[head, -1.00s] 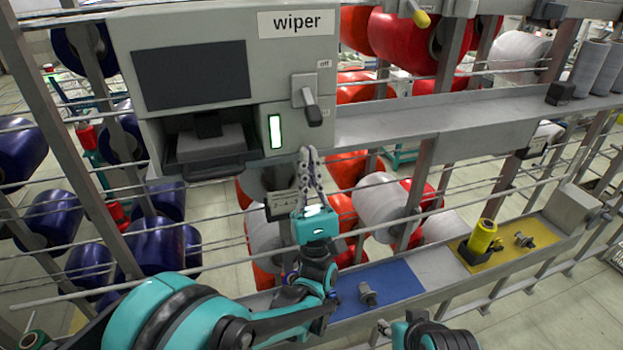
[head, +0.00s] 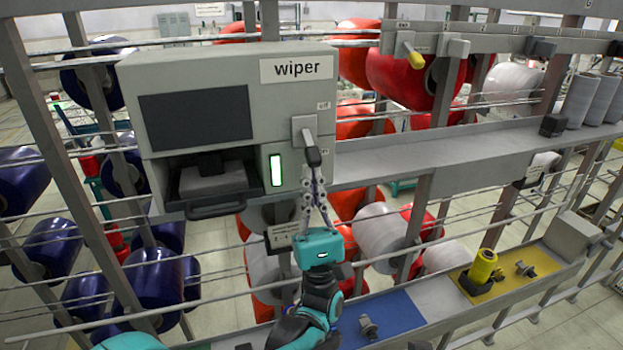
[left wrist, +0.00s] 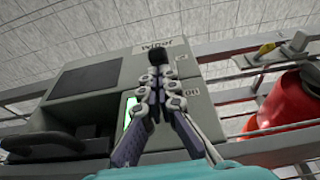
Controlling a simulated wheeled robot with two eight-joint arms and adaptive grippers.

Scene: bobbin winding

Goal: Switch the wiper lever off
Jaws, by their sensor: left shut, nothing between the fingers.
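The grey wiper box (head: 225,68) carries a lever plate (head: 304,126) at its right side. The wiper lever (head: 314,156) has a dark knob and points down toward the lower label; its knob shows in the left wrist view (left wrist: 157,57). In that view the "off" label (left wrist: 181,58) is above the "on" label (left wrist: 191,93). A green lamp (head: 275,170) is lit beside the lever. My left gripper (head: 314,173) is shut and empty, its fingertips just below the knob. I cannot tell whether they touch it. My right gripper is not in view.
An open drawer tray (head: 215,207) sticks out at the box's lower left. A grey shelf (head: 430,150) runs right from the box. Thin rods cross below it. A lower rail holds a blue mat (head: 385,317) and a yellow mat (head: 535,261).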

